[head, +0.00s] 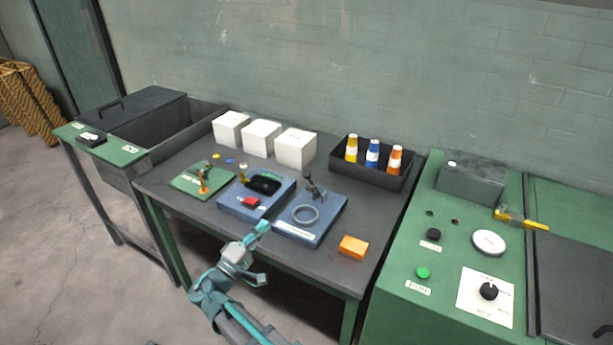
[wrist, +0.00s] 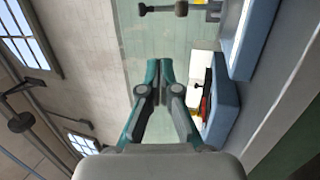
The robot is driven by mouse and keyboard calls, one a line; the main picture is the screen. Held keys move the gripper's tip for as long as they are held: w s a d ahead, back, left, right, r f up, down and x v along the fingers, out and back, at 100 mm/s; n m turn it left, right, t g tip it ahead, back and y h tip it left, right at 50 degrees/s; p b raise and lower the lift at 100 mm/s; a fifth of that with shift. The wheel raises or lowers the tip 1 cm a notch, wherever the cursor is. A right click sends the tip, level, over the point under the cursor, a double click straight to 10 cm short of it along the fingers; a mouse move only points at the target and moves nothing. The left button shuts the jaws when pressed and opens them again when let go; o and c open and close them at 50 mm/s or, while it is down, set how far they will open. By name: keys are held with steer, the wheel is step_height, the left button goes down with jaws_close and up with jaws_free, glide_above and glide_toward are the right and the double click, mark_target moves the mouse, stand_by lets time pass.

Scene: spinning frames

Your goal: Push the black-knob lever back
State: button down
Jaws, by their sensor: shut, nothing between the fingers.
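The black-knob lever (head: 311,186) stands on the right blue panel (head: 322,226), at the panel's back, behind a grey ring. In the wrist view its dark knob (wrist: 143,9) and rod show at the top edge, sideways in the picture. My gripper (head: 264,227) is shut and empty. It is above the table's front side, between the middle and right blue panels, in front of and to the left of the lever, apart from it. In the wrist view the closed fingertips (wrist: 160,64) are below the knob in the picture.
The middle blue panel (head: 232,205) carries a black part and a red block. A green panel (head: 187,181) with an orange lever is left. White boxes (head: 262,138) and a black bin (head: 345,172) of bottles stand behind. An orange block (head: 353,247) lies right.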

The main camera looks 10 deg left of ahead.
mark_target(304, 177)
steer(key=shift+d+r+m+h, duration=0.65)
steer(key=shift+d+r, duration=0.3)
steer(key=shift+r, duration=0.2)
steer(key=p+x, duration=0.5)
steer(key=x, duration=0.7)
steer(key=shift+w+d+r, duration=0.1)
steer(key=shift+w+r, duration=0.1)
steer(key=shift+r, duration=0.1)
steer(key=shift+w+d+r, duration=0.15)
steer(key=shift+w+d, duration=0.25)
steer(key=shift+w, duration=0.2)
steer(key=shift+d+r, duration=0.1)
